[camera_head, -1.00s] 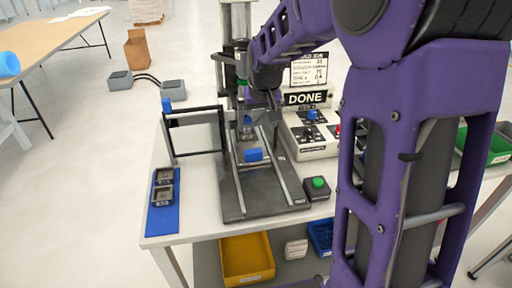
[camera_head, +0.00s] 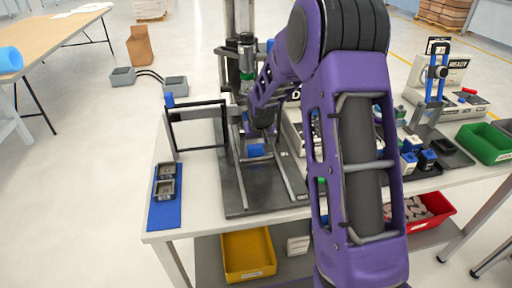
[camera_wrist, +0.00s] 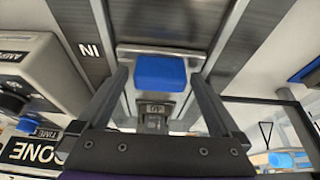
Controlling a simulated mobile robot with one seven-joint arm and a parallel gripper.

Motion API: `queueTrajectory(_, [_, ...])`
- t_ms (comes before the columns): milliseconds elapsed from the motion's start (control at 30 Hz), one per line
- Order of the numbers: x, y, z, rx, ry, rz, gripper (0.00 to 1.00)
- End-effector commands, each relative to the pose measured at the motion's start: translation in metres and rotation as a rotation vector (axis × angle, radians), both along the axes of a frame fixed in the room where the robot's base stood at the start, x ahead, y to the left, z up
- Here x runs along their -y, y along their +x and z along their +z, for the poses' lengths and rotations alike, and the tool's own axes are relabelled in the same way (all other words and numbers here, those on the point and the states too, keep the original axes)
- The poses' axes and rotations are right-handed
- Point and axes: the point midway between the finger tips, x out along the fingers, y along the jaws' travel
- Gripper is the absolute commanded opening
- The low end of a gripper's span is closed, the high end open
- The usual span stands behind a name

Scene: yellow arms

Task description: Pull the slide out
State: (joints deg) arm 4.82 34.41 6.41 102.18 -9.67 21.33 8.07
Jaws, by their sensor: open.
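The slide's blue handle block (camera_head: 256,150) stands out at the front of the slide between two metal rails on the dark base of the fixture. In the wrist view, the blue block (camera_wrist: 160,72) sits on the slide's grey metal plate (camera_wrist: 125,55). My gripper (camera_wrist: 158,76) is open, with one finger on each side of the block and visible gaps between fingers and block. In the head view, my gripper (camera_head: 262,128) is just behind and above the block, partly hidden by my wrist. Most of the slide is hidden there.
A black frame (camera_head: 197,128) stands left of the rails. A blue mat (camera_head: 163,212) with two grey parts lies at the table's left. My arm covers much of the control box. A yellow bin (camera_head: 248,255) is below the table.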

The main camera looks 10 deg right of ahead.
Motion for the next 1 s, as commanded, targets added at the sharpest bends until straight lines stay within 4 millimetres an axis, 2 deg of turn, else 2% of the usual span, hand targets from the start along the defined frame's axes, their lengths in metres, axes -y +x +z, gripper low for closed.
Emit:
queueTrajectory(300, [0.0001,0.0014,-0.0027,0.001,0.0,0.0,1.0])
queueTrajectory(367, [0.0002,0.0014,-0.0027,0.001,0.0,0.0,0.91])
queueTrajectory(867, [0.0001,0.0012,-0.0024,0.0,0.0,0.0,0.01])
queueTrajectory(1000, [0.0001,0.0012,-0.0024,0.0,0.0,0.0,0.0])
